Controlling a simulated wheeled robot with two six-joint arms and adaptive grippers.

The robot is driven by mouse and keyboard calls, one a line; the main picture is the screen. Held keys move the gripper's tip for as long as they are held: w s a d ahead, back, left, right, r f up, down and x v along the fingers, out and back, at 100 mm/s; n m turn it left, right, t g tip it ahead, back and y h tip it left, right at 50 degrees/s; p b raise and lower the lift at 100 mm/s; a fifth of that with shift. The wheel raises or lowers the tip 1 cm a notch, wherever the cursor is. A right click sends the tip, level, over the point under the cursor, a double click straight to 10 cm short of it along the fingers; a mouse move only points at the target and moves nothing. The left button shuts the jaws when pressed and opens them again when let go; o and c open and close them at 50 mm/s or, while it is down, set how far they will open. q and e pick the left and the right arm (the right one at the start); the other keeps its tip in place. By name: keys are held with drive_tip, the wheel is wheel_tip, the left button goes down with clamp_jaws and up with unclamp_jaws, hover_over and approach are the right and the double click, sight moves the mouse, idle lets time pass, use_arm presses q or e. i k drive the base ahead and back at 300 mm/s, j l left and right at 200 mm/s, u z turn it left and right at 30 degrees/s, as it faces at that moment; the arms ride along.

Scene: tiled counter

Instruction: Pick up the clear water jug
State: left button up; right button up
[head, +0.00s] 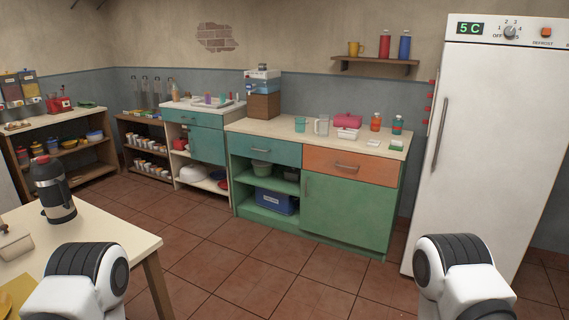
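A clear jug (321,127) stands upright on the pale counter top (262,127) of the green and orange cabinet, across the room. A greenish cup-like container (300,125) is just left of it. A white tub (347,134) and a pink box (347,120) are close on its right. Only rounded white and black links of my two arms show at the bottom left and bottom right, far from the jug. Neither gripper is in view.
A table (95,238) with a dark flask (52,190) is at near left. A white fridge (485,150) stands at right. Orange (376,122) and green (397,125) bottles stand right of the jug. Tiled floor (235,270) before the cabinet is clear.

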sight(324, 120)
drive_tip(key=i+l+z, duration=0.1)
drive_tip(key=i, duration=1.1)
drive_tip(key=i+l+z, duration=0.1)
drive_tip(key=i, duration=1.1)
drive_tip(key=i+l+u, duration=0.1)
drive_tip(key=i+u, duration=0.15)
drive_tip(key=i, duration=0.2)
drive_tip(key=i+l+u, duration=0.2)
drive_tip(key=i, duration=0.2)
drive_tip(key=i+l+u, duration=0.25)
drive_tip(key=i+l, duration=0.05)
drive_tip(key=i, duration=0.1)
